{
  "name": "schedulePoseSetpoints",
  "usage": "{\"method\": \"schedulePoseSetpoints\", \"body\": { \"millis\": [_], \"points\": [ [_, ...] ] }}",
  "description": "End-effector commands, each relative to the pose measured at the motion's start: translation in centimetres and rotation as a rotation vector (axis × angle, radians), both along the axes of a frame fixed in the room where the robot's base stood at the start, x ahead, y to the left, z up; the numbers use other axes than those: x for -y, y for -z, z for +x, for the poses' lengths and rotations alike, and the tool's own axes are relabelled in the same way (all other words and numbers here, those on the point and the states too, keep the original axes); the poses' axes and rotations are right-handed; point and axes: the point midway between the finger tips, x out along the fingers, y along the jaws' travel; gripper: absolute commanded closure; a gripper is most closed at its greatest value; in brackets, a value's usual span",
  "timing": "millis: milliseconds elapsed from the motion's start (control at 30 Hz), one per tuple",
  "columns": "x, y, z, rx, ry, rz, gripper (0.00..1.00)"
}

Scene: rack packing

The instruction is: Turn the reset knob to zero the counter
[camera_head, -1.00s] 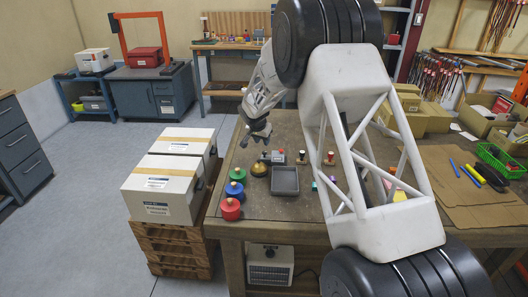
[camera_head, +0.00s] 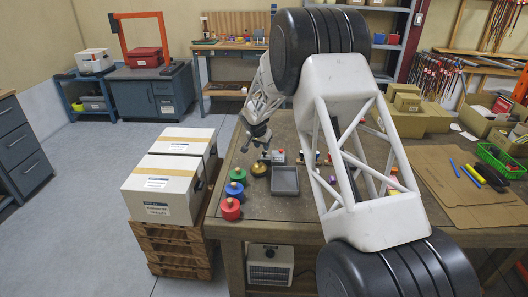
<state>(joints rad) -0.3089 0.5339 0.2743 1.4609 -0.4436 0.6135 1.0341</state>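A small grey device, which looks like the counter (camera_head: 279,157), sits on the workbench behind the grey tray. It is too small to make out its digits, and its reset knob is not clearly seen. My gripper (camera_head: 261,144) points down just above and left of the device, close to its left end. I cannot tell whether it touches anything, or how far apart its fingers are.
A brass dome-shaped thing (camera_head: 259,170) and an empty grey tray (camera_head: 285,181) stand close in front. Blue (camera_head: 234,189), green (camera_head: 238,175) and red (camera_head: 230,209) round pieces line the bench's left edge. Small coloured items are partly hidden behind my arm. White boxes (camera_head: 160,187) stand left of the bench.

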Motion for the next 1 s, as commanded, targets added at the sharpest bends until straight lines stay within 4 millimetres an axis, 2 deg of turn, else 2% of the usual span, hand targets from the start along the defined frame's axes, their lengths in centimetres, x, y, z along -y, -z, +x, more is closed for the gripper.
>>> {"method": "schedulePoseSetpoints", "body": {
  "millis": [200,400,867,1000],
  "points": [
    [0.3,2.3,0.9,-0.001,0.001,0.001,0.65],
    [0.6,3.7,1.4,0.000,0.000,0.000,0.65],
    [0.7,4.3,1.7,0.000,0.000,0.000,0.65],
    [0.7,4.3,1.7,0.000,0.000,0.000,0.83]
  ]
}}
